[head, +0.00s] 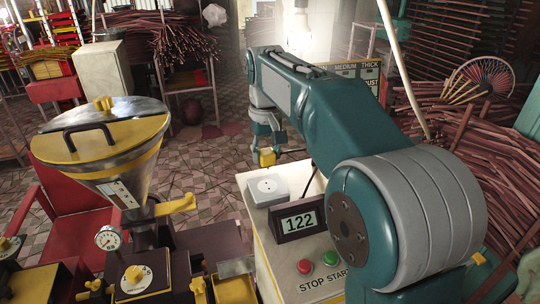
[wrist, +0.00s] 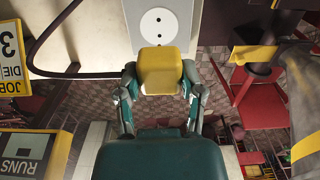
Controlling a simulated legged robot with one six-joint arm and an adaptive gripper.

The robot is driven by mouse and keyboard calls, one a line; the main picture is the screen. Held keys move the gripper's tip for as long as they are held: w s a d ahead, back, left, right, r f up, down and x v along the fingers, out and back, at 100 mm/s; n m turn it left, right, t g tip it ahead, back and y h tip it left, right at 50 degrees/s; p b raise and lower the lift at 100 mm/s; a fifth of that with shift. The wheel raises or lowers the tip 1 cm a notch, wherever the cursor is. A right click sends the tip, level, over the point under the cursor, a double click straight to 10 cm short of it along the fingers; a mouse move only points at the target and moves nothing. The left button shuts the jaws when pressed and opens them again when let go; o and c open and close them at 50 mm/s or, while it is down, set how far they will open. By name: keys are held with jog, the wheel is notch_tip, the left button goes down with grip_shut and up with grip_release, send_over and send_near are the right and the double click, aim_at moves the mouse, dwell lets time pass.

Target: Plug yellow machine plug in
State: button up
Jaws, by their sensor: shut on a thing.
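The yellow plug (head: 267,158) is a small block held in my gripper (head: 266,146). In the wrist view the plug (wrist: 160,68) sits between the two fingers of my gripper (wrist: 160,80), which are shut on its sides. A pale grey socket box (head: 267,190) with a round two-hole face lies on top of the white console. In the head view the plug is above the socket's far side, apart from it. In the wrist view the socket (wrist: 158,24) shows just beyond the plug, its round face uncovered. The plug's prongs are hidden.
The console also carries a display reading 122 (head: 298,222), a red button (head: 305,266) and a green button (head: 331,258). A machine with a yellow-lidded metal hopper (head: 100,145) stands at left. Bundles of brown sticks (head: 480,170) crowd the right.

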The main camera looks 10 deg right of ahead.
aim_at(267, 185)
jog(key=shift+f, duration=2.85)
jog(key=shift+s+d+f, duration=0.1)
jog(key=shift+f, duration=0.4)
dwell(0.3)
jog(key=o, duration=1.1)
jog(key=shift+o, duration=0.2)
notch_tip(267, 185, up, 12)
jog(key=shift+f, duration=0.1)
